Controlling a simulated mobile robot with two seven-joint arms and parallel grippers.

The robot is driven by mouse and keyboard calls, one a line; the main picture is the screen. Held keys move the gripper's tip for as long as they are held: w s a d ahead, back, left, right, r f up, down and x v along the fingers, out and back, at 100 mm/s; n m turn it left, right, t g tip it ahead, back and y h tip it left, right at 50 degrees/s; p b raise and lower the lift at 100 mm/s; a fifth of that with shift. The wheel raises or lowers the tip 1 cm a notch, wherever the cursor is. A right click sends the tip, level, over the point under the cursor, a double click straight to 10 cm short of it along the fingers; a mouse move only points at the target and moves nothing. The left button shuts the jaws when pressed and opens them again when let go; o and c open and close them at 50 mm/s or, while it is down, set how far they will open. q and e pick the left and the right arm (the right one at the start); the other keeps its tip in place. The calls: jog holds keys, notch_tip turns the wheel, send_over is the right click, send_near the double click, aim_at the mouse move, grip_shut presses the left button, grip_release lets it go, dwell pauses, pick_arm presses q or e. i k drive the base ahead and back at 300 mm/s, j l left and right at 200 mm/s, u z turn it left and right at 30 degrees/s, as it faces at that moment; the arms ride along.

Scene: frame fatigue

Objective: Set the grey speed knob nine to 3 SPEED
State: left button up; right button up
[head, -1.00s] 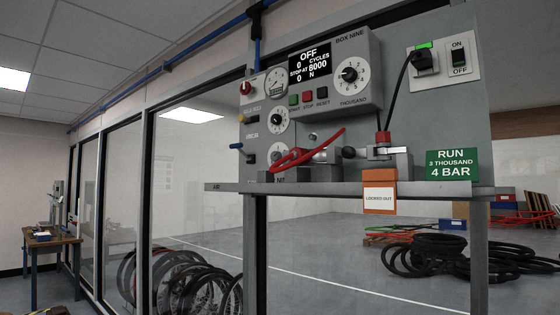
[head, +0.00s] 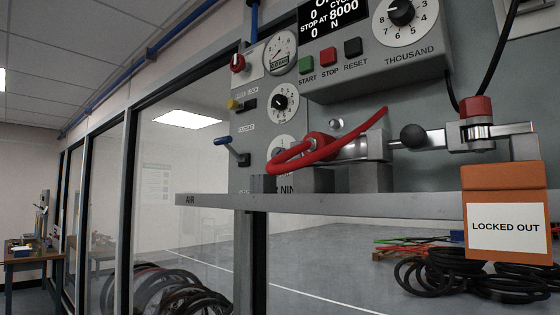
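The grey box nine panel fills the right half of the head view, now close. A larger dial (head: 405,17) marked THOUSAND is at the top right, cut by the frame edge, with a dark knob. Lettering on the small dials is too small to read, so I cannot tell which is the speed knob or its setting. Neither of my grippers is in view.
A grey shelf (head: 350,204) juts out below the panel. A blue lever (head: 223,141) sticks out left. START, STOP and RESET buttons (head: 329,56) sit above.

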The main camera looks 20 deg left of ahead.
aim_at(278, 150)
jog(key=i+j, duration=0.25)
jog(key=j, duration=0.15)
jog(key=i+j+z, duration=0.15)
jog(key=i+j, duration=0.25)
jog(key=j, duration=0.5)
jog(key=i+j+z, duration=0.1)
jog(key=j, duration=0.45)
jog(key=i+j, duration=0.15)
jog(key=j, duration=0.45)
jog(key=z, duration=0.05)
